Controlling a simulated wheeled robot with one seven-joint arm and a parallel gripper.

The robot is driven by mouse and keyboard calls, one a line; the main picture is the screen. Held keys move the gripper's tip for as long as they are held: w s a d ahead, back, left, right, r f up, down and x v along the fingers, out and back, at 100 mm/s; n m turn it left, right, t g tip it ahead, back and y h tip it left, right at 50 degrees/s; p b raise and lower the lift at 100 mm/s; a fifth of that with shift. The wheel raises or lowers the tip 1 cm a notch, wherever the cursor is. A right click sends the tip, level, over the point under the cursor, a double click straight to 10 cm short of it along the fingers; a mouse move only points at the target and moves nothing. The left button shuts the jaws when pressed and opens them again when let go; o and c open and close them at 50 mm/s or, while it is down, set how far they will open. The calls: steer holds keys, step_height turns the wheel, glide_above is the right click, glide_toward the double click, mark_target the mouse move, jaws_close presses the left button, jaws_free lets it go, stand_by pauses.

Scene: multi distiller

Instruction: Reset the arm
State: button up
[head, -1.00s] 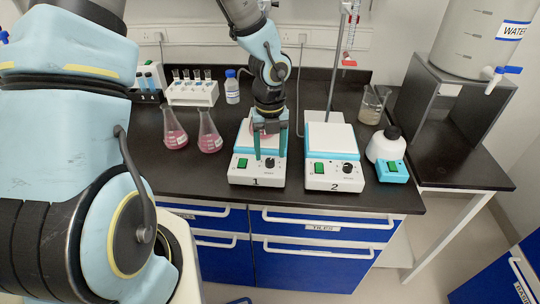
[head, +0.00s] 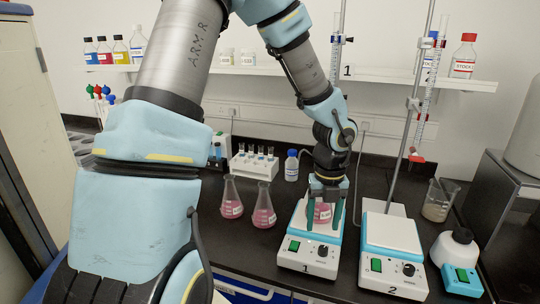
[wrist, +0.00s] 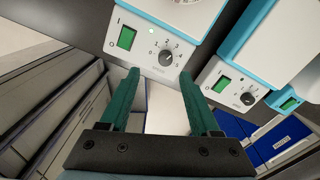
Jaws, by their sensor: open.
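A flask with pink liquid (head: 322,211) shows behind the fingers in the head view and stands on the plate of stirrer 1. It is partly hidden by the gripper, and I cannot tell its exact distance from the fingers. My arm reaches in from the upper left.
Stirrer 2 (head: 392,262) stands to the right, with a burette stand behind it. Two pink flasks (head: 232,199) (head: 264,207) stand left of stirrer 1. A beaker (head: 438,203) and a white-topped device (head: 457,258) are at right. A bottle shelf (head: 385,75) runs along the wall.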

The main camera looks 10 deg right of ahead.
steer(key=a+r+n+b, duration=0.1)
steer(key=a+r+n, duration=0.1)
steer(key=a+n, duration=1)
steer(key=a+r+n+t+b, duration=0.1)
steer(key=a+r+n+b, duration=0.1)
steer(key=a+n, duration=1)
steer(key=n, duration=1.1)
steer(key=shift+w+a+r+n+t, duration=0.15)
steer(key=shift+a+r+n+t, duration=0.15)
steer(key=shift+a+r+n, duration=0.1)
